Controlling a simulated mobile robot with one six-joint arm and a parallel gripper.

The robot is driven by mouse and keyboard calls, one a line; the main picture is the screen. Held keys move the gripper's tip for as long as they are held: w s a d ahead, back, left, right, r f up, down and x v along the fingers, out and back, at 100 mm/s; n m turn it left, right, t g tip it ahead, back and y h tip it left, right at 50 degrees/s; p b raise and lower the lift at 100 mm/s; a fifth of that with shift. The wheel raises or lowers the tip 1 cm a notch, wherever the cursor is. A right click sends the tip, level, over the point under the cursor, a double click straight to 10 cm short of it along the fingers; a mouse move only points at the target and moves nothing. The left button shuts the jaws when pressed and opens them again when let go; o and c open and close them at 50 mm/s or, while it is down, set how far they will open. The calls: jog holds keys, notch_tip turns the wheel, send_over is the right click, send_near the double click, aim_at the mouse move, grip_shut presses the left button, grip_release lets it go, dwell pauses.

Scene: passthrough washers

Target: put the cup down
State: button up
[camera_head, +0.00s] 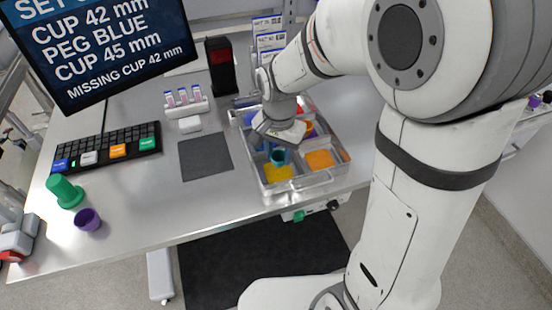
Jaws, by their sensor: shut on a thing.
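My gripper (279,147) is over the clear compartment tray (297,186), pointing down. A teal cup (279,157) shows right under it, and the gripper is shut on it. The fingertips are small and partly hidden by my wrist. The cup is over the front left part of the tray, behind a yellow piece (279,173). I cannot tell whether the cup touches the tray floor. A green cup-like piece (64,191) and a purple cup (88,219) are on the table at the left.
The tray also holds an orange piece (320,159). A dark mat (205,156) lies left of the tray. A keyboard (108,147), a rack of vials (186,102) and a black and red box (221,66) stand farther back. A screen (100,45) shows "MISSING CUP 42 mm". The front middle table is clear.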

aim_at(279, 162)
jog(key=shift+f, duration=1.4)
jog(key=shift+f, duration=0.1)
jog(key=shift+f, duration=0.15)
jog(key=o, duration=1)
jog(key=shift+c, duration=0.2)
